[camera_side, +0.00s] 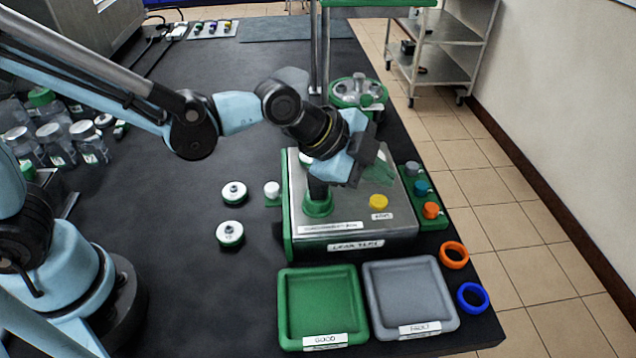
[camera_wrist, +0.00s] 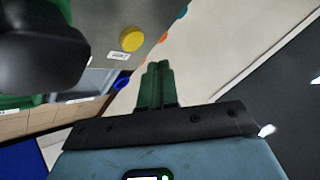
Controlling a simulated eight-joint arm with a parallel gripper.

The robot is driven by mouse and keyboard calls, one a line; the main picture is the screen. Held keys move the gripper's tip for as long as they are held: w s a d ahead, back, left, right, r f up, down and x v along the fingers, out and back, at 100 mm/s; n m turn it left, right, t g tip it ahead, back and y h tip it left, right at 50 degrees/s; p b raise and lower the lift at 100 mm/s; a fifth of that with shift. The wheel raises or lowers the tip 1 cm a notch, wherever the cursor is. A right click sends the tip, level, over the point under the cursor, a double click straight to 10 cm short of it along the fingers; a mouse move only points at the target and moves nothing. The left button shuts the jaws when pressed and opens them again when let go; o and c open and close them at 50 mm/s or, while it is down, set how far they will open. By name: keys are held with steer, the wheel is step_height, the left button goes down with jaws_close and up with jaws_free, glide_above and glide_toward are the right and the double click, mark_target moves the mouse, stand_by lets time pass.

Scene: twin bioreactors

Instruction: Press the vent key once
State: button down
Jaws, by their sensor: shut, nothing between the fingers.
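The leak test box (camera_side: 345,240) is a grey-topped unit with a green side. A round yellow key (camera_side: 378,202) sits on its top at the front right, with a small label whose text I cannot read clearly. The yellow key also shows in the wrist view (camera_wrist: 132,39), at the upper left. My gripper (camera_side: 382,170) is above the right part of the box, behind and above the yellow key and apart from it. Its green fingers (camera_wrist: 158,75) are shut together and empty in the wrist view. My arm hides the back of the box top.
A green strip with grey, teal and orange knobs (camera_side: 431,210) stands right of the box. A green tray (camera_side: 284,310) and a grey tray (camera_side: 452,310) lie in front. Orange (camera_side: 454,255) and blue (camera_side: 473,297) rings lie at right. White-topped caps (camera_side: 230,234) lie left.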

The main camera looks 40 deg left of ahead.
mark_target(374, 201)
steer(key=shift+f, duration=0.95)
steer(key=shift+f, duration=0.15)
stand_by(1.3)
steer(key=shift+f, duration=0.25)
steer(key=shift+f, duration=0.4)
stand_by(0.7)
steer(key=shift+r, duration=0.85)
steer(key=shift+r, duration=2.5)
